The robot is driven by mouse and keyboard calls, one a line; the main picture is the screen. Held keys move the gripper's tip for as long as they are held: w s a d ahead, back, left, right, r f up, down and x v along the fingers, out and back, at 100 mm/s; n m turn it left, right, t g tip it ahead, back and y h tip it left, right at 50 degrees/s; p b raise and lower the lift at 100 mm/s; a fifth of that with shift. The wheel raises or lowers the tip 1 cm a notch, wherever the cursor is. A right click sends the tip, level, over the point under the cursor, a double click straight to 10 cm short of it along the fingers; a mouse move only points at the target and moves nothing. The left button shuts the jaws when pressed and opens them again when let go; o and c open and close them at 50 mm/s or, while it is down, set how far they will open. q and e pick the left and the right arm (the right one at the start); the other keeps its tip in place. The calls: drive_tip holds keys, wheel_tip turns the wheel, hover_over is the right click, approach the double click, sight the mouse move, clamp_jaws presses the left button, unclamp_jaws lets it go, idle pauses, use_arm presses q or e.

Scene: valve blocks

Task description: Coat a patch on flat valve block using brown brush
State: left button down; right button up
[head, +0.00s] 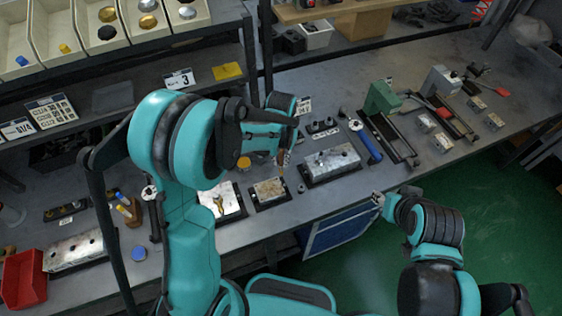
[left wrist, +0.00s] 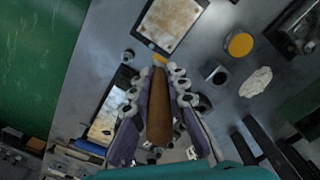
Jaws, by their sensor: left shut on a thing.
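The flat valve block (head: 268,189) is a pale, worn plate on a dark base near the bench's front edge. It shows at the top of the left wrist view (left wrist: 172,22). My left gripper (head: 284,158) is shut on the brown brush (left wrist: 159,108), with the handle between its fingers. The brush tip is close to the block's near edge in the left wrist view; I cannot tell whether it touches. My right gripper (head: 378,199) is off the bench's front edge, away from the block; its finger opening is too small to read.
A larger valve block with holes (head: 330,163) stands right of the flat one. A blue-handled tool (head: 366,147) and green vise (head: 382,98) lie further right.

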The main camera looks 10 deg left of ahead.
use_arm(q)
drive_tip(key=shift+r+p, duration=0.5)
drive_tip(key=shift+r, duration=0.6)
